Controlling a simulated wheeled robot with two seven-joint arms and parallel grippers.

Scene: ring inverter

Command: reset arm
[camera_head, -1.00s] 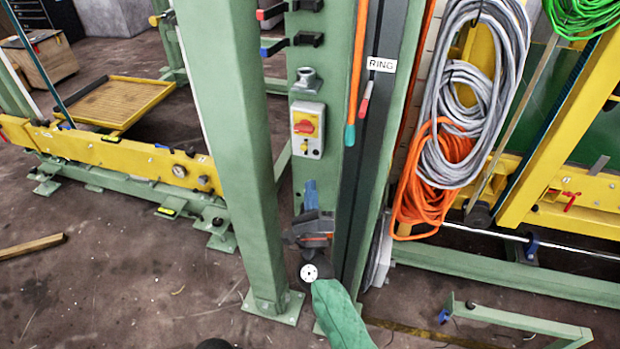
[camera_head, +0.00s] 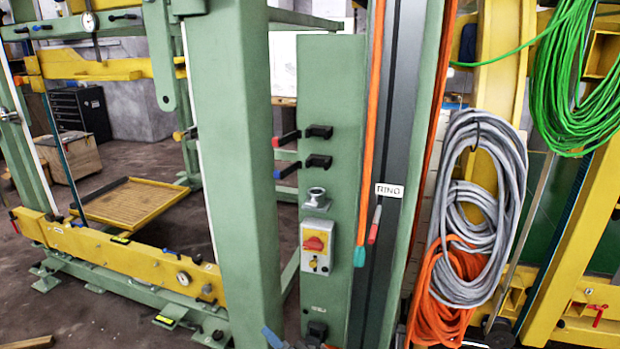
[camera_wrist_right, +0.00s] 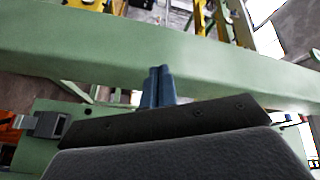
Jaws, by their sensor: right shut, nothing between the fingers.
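My right gripper (camera_head: 271,338) shows only as blue fingertips at the bottom edge of the head view, low beside the green post (camera_head: 238,150). In the right wrist view its two blue fingers (camera_wrist_right: 158,86) are side by side, shut and empty. A green beam (camera_wrist_right: 220,70) crosses behind them; I cannot tell whether they touch it. The rest of my right arm is mostly below the head view. My left gripper is out of view.
A green panel (camera_head: 333,90) carries red and blue levers (camera_head: 318,131) and a switch box with a red knob (camera_head: 316,244). Grey cable (camera_head: 495,150), orange cable (camera_head: 437,290) and green cable (camera_head: 575,95) hang at right. A yellow-framed tray (camera_head: 130,203) stands at left.

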